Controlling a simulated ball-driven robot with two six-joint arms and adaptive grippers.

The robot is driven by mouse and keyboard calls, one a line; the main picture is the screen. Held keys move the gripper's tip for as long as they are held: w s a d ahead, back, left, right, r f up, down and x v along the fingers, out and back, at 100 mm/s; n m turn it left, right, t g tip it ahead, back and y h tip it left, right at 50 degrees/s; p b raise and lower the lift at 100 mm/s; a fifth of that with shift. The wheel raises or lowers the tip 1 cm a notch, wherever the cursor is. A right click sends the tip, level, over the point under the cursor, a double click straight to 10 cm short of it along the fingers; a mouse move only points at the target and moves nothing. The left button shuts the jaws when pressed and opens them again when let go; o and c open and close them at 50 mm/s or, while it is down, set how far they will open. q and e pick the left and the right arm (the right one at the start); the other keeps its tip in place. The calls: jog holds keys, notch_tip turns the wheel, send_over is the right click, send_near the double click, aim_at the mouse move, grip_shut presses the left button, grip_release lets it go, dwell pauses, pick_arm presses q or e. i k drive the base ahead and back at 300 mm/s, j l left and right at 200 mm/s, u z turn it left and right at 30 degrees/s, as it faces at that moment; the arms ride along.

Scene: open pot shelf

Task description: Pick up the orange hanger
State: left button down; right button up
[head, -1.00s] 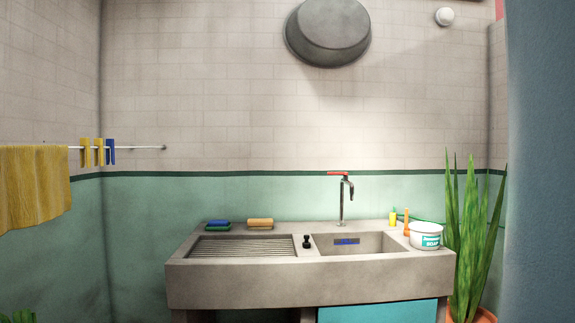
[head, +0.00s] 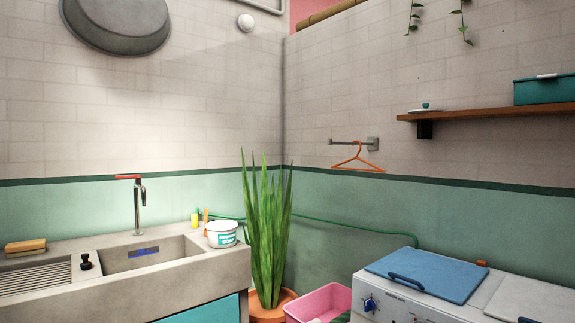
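The orange hanger (head: 358,158) is in the head view, right of the middle. It hangs by its hook from a short metal rod (head: 352,142) fixed to the tiled right-hand wall. It hangs free, with nothing on it, a little above the dark green stripe. Neither of my grippers shows in this view.
A concrete sink (head: 190,278) stands at the left. A tall plant (head: 266,230) fills the corner, with a pink tub (head: 322,303) beside it. A white appliance (head: 376,300) with a blue lid (head: 427,275) stands at the lower right. A wooden shelf (head: 490,113) is above it.

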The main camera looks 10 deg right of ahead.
aim_at(380, 170)
jog(key=z, duration=0.85)
jog(key=i+j, duration=0.25)
jog(key=i, duration=0.25)
jog(key=i+j, duration=0.25)
jog(key=i, duration=0.25)
jog(key=i+j, duration=0.25)
jog(key=i, duration=0.25)
